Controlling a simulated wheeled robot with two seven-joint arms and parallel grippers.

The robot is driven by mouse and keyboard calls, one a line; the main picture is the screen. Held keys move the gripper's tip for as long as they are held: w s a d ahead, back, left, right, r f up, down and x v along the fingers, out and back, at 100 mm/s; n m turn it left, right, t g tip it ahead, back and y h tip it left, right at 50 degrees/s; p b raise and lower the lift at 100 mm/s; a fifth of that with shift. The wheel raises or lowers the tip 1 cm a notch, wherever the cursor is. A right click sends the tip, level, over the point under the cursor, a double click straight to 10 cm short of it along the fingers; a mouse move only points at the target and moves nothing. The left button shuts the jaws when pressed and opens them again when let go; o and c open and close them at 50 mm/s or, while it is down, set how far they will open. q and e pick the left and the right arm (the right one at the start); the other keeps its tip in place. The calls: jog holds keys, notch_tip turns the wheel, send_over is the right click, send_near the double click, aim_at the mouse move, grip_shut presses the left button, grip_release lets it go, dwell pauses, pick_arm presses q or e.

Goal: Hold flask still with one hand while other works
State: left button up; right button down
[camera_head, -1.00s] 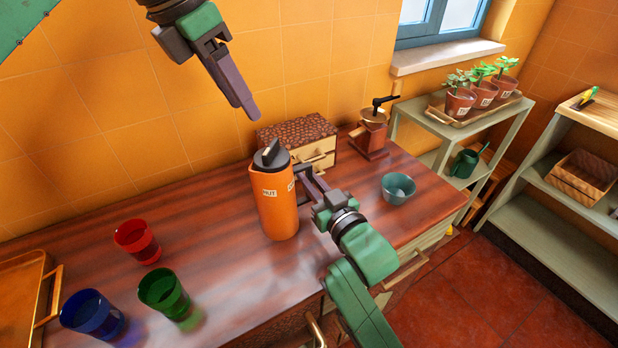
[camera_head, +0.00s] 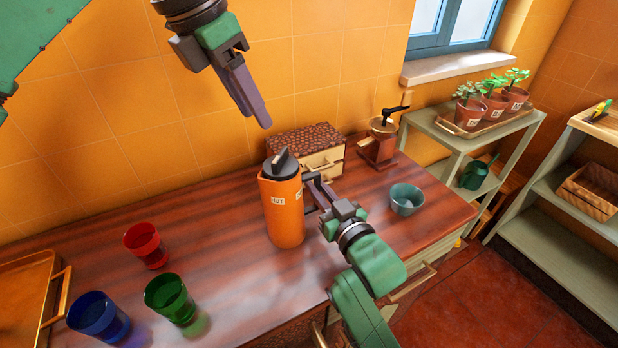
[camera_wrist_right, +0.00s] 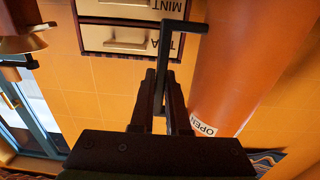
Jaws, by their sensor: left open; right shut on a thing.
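The orange flask (camera_head: 283,212) stands upright on the wooden counter, with a dark lid (camera_head: 281,165) on top and labels on its side. My right gripper (camera_head: 312,181) is shut on the flask's dark handle at its right side. In the right wrist view the fingers (camera_wrist_right: 165,88) close around the handle (camera_wrist_right: 168,62), beside the orange body (camera_wrist_right: 228,60). My left gripper (camera_head: 262,118) is open and empty in the air, above and slightly left of the lid, apart from it.
Red (camera_head: 145,245), green (camera_head: 170,298) and blue (camera_head: 99,318) cups stand at left near a tray (camera_head: 22,305). A drawer box (camera_head: 305,145) and a grinder (camera_head: 380,143) stand behind the flask. A teal bowl (camera_head: 406,200) is at right.

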aim_at(280, 154)
pick_arm(q)
jog(key=d+f+n, duration=0.1)
jog(key=f+n, duration=0.1)
jog(key=f, duration=0.1)
jog(key=w+d+f+n+t+y, duration=0.1)
jog(key=f+n, duration=0.1)
jog(key=f, duration=0.1)
jog(key=d+f+n, duration=0.1)
jog(key=f+n, duration=0.1)
jog(key=f, duration=0.1)
jog(key=shift+w+d+f+t+y, duration=0.1)
jog(key=shift+w+f+t+y, duration=0.1)
jog(key=shift+w+t+y, duration=0.15)
grip_shut()
